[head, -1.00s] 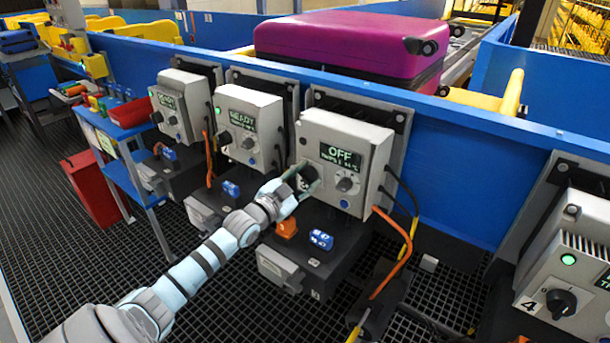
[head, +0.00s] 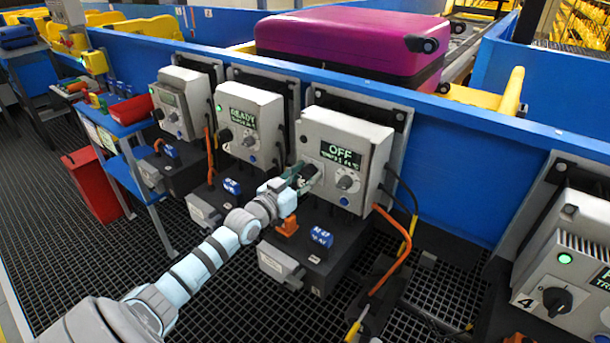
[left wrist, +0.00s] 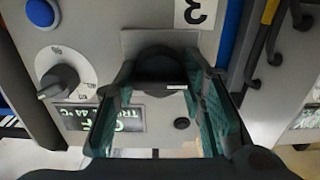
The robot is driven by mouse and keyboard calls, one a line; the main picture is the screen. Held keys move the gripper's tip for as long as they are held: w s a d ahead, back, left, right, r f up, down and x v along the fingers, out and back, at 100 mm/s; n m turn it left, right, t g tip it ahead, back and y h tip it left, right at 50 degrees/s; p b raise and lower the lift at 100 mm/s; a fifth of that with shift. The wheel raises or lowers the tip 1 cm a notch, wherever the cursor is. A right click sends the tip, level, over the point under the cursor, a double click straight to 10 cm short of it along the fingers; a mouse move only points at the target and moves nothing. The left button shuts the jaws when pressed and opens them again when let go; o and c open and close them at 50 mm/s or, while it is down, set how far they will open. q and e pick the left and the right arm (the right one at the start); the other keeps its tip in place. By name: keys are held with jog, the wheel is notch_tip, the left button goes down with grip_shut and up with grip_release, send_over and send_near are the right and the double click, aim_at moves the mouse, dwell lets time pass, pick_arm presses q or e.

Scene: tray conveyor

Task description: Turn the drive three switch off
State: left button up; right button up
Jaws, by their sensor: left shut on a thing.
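The drive three box (head: 343,140) is a light grey cabinet on the blue conveyor wall, and its screen (head: 340,154) reads OFF. In the left wrist view the label "3" (left wrist: 195,12) is on its face, upside down. My left gripper (head: 306,176) is at the box's front, shut on the black rotary switch (left wrist: 161,68), with a finger on each side of it. The gripper hides most of the switch in the head view. A grey dial (head: 345,183) and a blue button (head: 344,201) sit to the right of it. My right gripper is not in view.
Two similar boxes stand to the left, the nearer (head: 249,126) showing READY. Box 4 (head: 568,270) stands at the right with a green light. A magenta suitcase (head: 350,42) lies on the conveyor behind. Orange cables (head: 397,255) hang beside the drive three box.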

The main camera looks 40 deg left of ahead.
aim_at(313, 137)
pick_arm(q)
jog(key=shift+f, duration=0.2)
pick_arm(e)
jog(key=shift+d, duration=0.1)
pick_arm(q)
jog(key=o, duration=1.1)
jog(key=shift+o, duration=0.2)
jog(key=shift+r, duration=0.15)
notch_tip(313, 137, up, 10)
jog(key=shift+f, duration=0.1)
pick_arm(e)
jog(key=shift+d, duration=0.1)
